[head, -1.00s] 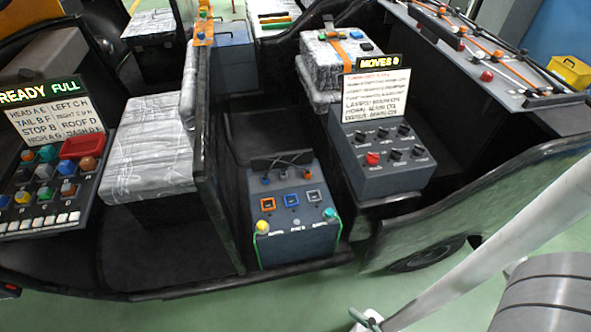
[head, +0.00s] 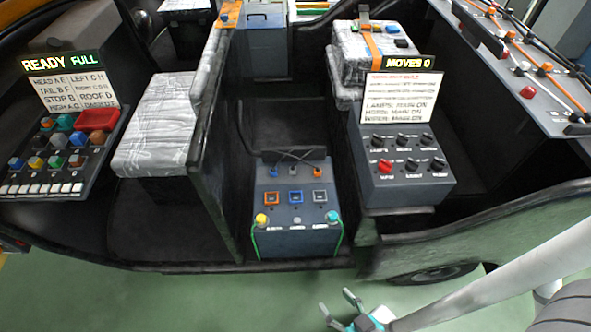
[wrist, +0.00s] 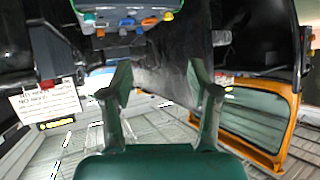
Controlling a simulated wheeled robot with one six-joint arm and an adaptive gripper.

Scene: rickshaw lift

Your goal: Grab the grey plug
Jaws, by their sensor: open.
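The dark box (head: 297,238) on the vehicle floor has orange, blue and grey framed sockets (head: 319,196) on its sloped face. Behind them a small blue plug (head: 273,172) and a small orange plug (head: 318,172) stand with dark cables. I cannot make out a grey plug for certain. My gripper (head: 338,309) is open and empty, in front of and below the box, outside the vehicle's edge. In the wrist view my open fingers (wrist: 160,85) have nothing between them. The box's colored parts (wrist: 127,22) show at the top there.
A knob box (head: 400,182) with a sign stands right of the plug box. A button panel (head: 60,160) is at left, beside a wrapped seat (head: 158,125). A dark partition (head: 212,110) and the vehicle's side panel (head: 480,222) flank the opening. Green floor is clear in front.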

